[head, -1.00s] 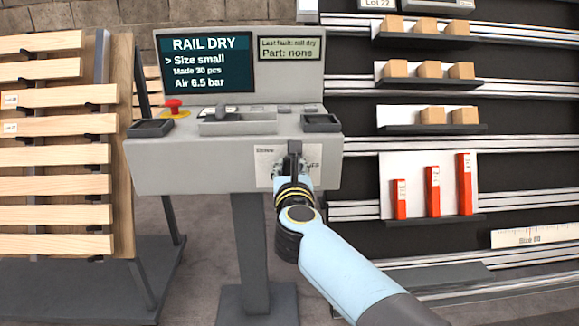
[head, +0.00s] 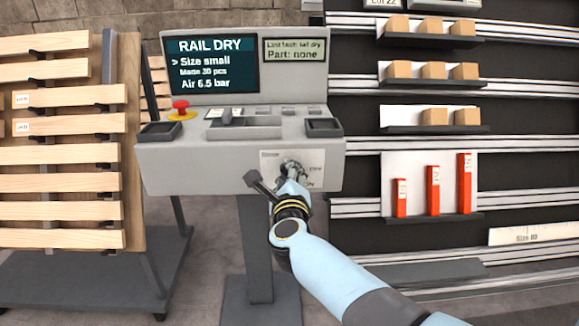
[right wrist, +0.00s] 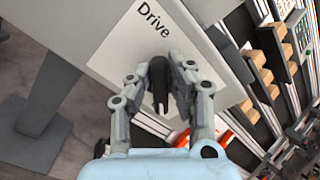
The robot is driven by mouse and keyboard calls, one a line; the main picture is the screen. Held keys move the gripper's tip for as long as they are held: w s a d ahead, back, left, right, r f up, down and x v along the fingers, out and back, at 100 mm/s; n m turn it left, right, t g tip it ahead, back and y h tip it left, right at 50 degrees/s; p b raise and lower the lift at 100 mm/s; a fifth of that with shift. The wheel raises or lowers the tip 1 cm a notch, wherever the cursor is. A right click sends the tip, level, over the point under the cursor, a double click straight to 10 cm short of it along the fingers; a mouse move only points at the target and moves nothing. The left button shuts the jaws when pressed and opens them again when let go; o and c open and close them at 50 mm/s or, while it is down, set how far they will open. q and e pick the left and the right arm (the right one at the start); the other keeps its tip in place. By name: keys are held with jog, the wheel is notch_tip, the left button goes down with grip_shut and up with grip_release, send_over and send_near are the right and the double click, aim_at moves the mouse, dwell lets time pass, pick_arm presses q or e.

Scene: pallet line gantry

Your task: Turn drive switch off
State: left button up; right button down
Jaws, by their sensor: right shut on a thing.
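The drive switch's white plate (head: 314,158) is on the front face of the grey console, with small lettering that is partly covered. In the right wrist view the plate (right wrist: 140,55) reads "Drive" and lies tilted in the picture. The black switch knob (right wrist: 159,80) stands out between the two fingers there. My right gripper (head: 291,170) is at the plate, and in the right wrist view (right wrist: 160,95) its fingers are closed on the knob from both sides. The switch markings at the knob are too hidden to read its position. My left gripper is out of view.
The console's screen (head: 211,65) reads "RAIL DRY". A rack of wooden slats (head: 62,155) stands left. Shelves with boxes (head: 433,70) and red blocks (head: 432,190) are on the right.

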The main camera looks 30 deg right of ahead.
jog(key=n+p, duration=0.1)
jog(key=n, duration=0.1)
jog(key=n+p, duration=0.1)
jog(key=n, duration=0.1)
jog(key=shift+w+a+f+n, duration=0.15)
jog(key=shift+a+f+n, duration=0.05)
jog(key=shift+n, duration=0.1)
jog(key=shift+f+n+p, duration=0.2)
jog(key=shift+n+p, duration=0.15)
jog(key=shift+n, duration=0.55)
jog(key=shift+f+n+p, duration=0.2)
jog(key=shift+n+p, duration=0.1)
jog(key=shift+n, duration=0.6)
jog(key=shift+f, duration=0.1)
jog(key=c, duration=1.2)
grip_release()
jog(key=shift+c, duration=0.2)
jog(key=shift+a, duration=0.1)
jog(key=v, duration=0.7)
jog(key=shift+s, duration=0.25)
jog(key=shift+a, duration=0.1)
